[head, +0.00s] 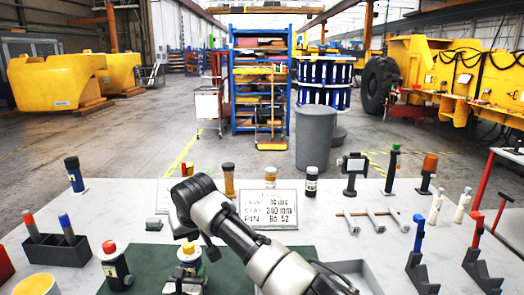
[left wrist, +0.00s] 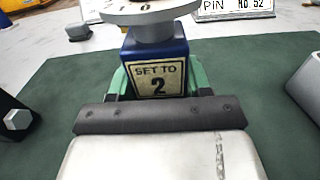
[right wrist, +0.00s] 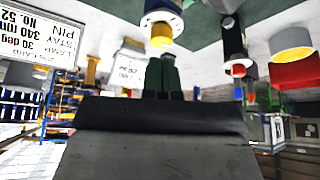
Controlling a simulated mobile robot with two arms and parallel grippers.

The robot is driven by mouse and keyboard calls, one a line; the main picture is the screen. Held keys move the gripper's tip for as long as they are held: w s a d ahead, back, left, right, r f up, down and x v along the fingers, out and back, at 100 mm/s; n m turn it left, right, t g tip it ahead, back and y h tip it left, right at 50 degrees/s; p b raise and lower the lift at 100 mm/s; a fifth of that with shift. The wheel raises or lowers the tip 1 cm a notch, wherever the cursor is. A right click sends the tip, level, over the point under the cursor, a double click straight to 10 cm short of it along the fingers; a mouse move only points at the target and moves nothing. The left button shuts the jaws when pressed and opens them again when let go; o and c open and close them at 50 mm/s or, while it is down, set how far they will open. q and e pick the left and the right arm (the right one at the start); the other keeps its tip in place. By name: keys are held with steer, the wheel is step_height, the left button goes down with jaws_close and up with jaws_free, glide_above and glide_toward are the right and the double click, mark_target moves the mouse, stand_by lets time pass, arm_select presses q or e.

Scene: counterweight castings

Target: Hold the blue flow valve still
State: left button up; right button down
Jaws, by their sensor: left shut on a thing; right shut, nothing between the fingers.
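The blue flow valve (left wrist: 155,52) stands upright in the left wrist view, with a "SET TO 2" label on its body and a grey numbered dial on top. My left gripper (left wrist: 154,82) is shut on its body, a green finger on each side. In the head view the valve (head: 189,256) shows its yellow knob and pale dial; my left gripper (head: 185,283) is in front of it. My right gripper (right wrist: 164,62) is shut and empty, its fingertips close to the yellow knob (right wrist: 161,36); I cannot tell whether they touch. In the head view my right arm's wrist hangs above the valve.
A dark red-capped valve (head: 115,266) stands to the left on the green mat (head: 150,258). A lettered sign (head: 268,208) stands behind. A marker holder (head: 55,250) is at far left, a grey tray (head: 352,272) at right. Tools and stands line the right side.

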mark_target(189, 247)
steer(key=shift+w+a+f, duration=0.1)
steer(key=shift+a+f, duration=0.05)
steer(key=shift+f, duration=0.85)
steer(key=shift+w+a+f, duration=0.1)
steer(key=shift+f, duration=0.9)
steer(key=shift+w+a+f, duration=0.1)
steer(key=shift+a+f, duration=0.05)
steer(key=shift+f, duration=0.85)
steer(key=shift+d, duration=0.15)
steer(key=shift+s, duration=0.1)
